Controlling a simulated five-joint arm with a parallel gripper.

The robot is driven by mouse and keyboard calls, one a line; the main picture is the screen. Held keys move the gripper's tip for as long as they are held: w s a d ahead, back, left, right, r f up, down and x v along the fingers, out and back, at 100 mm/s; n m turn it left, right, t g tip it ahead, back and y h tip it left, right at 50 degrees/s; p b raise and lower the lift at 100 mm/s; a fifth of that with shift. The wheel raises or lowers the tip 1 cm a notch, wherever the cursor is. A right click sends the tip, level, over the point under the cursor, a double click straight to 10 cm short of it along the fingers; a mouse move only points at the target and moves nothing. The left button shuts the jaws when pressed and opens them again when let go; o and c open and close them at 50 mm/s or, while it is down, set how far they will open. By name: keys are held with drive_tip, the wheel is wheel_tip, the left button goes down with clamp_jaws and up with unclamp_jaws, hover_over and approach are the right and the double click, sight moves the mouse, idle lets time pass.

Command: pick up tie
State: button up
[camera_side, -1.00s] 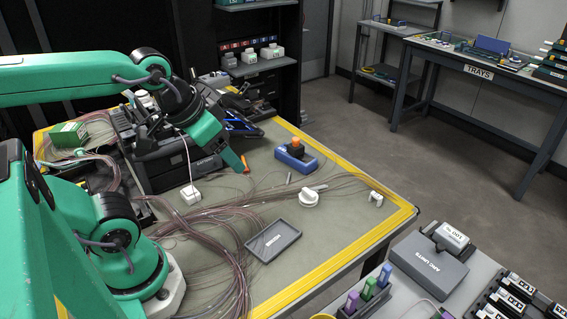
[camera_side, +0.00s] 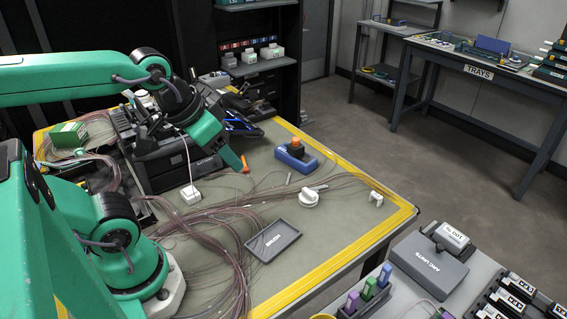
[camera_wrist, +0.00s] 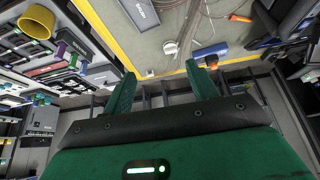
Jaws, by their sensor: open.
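My gripper (camera_side: 236,165) hangs above the grey work mat, left of the blue device. In the wrist view my gripper (camera_wrist: 163,82) has its two green fingers wide apart with nothing between them. I cannot pick out the tie for certain in either view. A bundle of thin brownish fibres (camera_side: 210,218) runs across the mat, with a pale sleeve (camera_side: 318,188) towards its right end. A white round part (camera_side: 308,197) lies beside the bundle; it also shows in the wrist view (camera_wrist: 170,48).
A blue device with an orange knob (camera_side: 296,158), a dark tray (camera_side: 272,241), a white block (camera_side: 190,194) and a small white part (camera_side: 376,198) are on the mat. Black equipment (camera_side: 165,150) stands behind. Yellow tape (camera_side: 345,258) marks the table edge. The mat's front right is fairly clear.

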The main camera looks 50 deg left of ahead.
drive_tip(key=shift+w+r, duration=0.1)
drive_tip(key=w, duration=0.1)
drive_tip(key=g, duration=0.6)
hover_over(377, 194)
wheel_tip(377, 194, down, 16)
drive_tip(key=shift+s+f, duration=0.15)
drive_tip(key=shift+f, duration=0.05)
drive_tip(key=shift+f+n, duration=0.3)
drive_tip(key=shift+f, duration=1.3)
